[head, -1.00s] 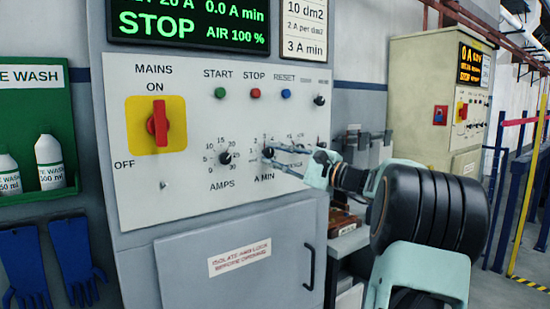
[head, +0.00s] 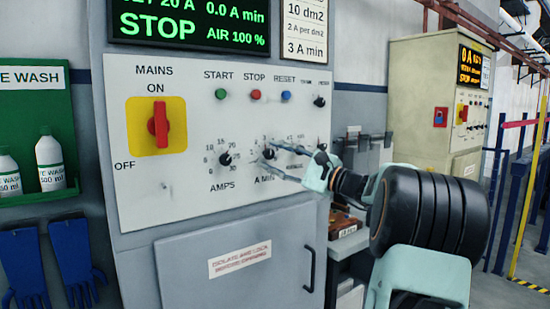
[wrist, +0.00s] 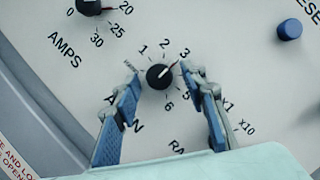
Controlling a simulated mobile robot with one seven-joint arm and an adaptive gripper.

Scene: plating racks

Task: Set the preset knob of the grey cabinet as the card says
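The grey cabinet (head: 140,240) fills the middle of the head view. Its card (head: 304,30) reads 10 dm2, 2 A per dm2, 3 A min. The black preset knob (head: 268,153), marked A MIN, also shows in the wrist view (wrist: 159,77). Its pointer faces up and right, near the 3. The 4 is hidden behind a finger. My gripper (head: 284,160) is at the panel; in the wrist view its blue-padded fingers (wrist: 161,80) stand on either side of the knob, with a gap at each side.
The AMPS knob (head: 225,158) is left of the preset knob. The blue RESET button (head: 286,96) and a small black knob (head: 319,101) sit above. The red MAINS switch (head: 158,124) is at far left. The display (head: 190,20) shows STOP and 0.0 A min.

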